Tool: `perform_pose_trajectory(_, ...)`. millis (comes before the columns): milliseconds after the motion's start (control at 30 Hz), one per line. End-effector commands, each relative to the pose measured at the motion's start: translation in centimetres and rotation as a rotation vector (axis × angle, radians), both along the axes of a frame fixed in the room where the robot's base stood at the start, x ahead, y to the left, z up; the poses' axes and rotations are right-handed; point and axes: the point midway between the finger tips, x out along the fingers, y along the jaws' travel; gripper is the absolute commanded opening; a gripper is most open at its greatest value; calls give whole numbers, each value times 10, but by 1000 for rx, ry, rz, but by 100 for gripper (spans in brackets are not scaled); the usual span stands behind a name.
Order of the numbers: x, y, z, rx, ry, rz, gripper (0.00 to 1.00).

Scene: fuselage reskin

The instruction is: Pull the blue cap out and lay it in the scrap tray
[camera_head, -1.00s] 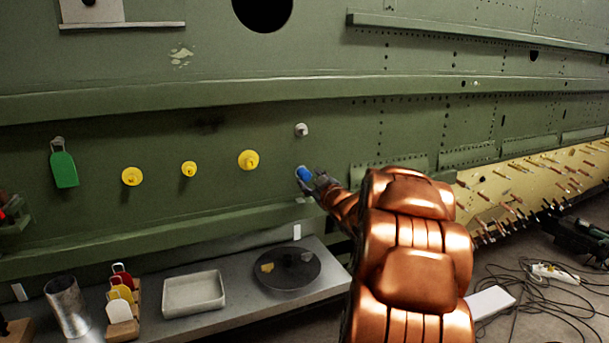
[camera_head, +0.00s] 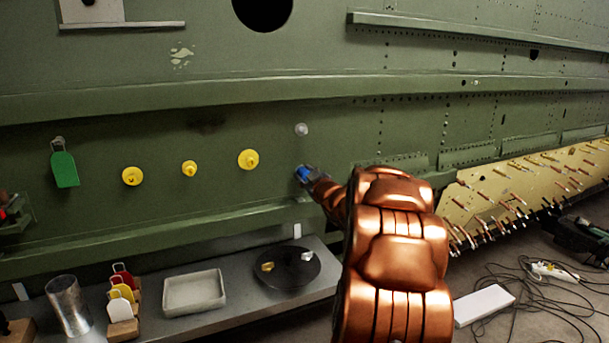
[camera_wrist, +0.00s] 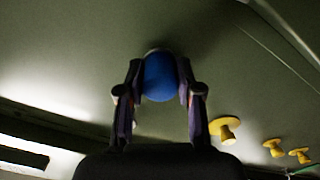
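The blue cap (camera_head: 302,174) is at the green fuselage panel, below a pale round fitting. In the wrist view the blue cap (camera_wrist: 161,78) is between the two fingers of my gripper (camera_wrist: 161,84), which appear to press on its sides. In the head view my gripper (camera_head: 309,175) reaches the cap from the right, and the fingers partly hide it. Whether the cap still sits in its hole is hidden. A pale, empty rectangular tray (camera_head: 194,291), which looks like the scrap tray, lies on the grey shelf to the lower left.
Yellow caps (camera_head: 248,159) line the panel to the left, with a green tag (camera_head: 64,169) beyond. The shelf (camera_head: 240,318) also holds a dark round dish (camera_head: 288,281) with small gold and silver pieces, a metal cylinder (camera_head: 68,305) and coloured tags (camera_head: 121,292). Cables lie on the floor at right.

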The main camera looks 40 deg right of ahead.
Motion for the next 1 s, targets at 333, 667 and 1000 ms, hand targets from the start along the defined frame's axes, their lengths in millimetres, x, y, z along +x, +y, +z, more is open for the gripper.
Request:
perform_pose_trajectory(333,0,0,0,0,0,0,0)
perform_pose_trajectory(667,-4,1,1,0,-1,0,0)
perform_pose_trajectory(1000,-10,3,1,0,-1,0,0)
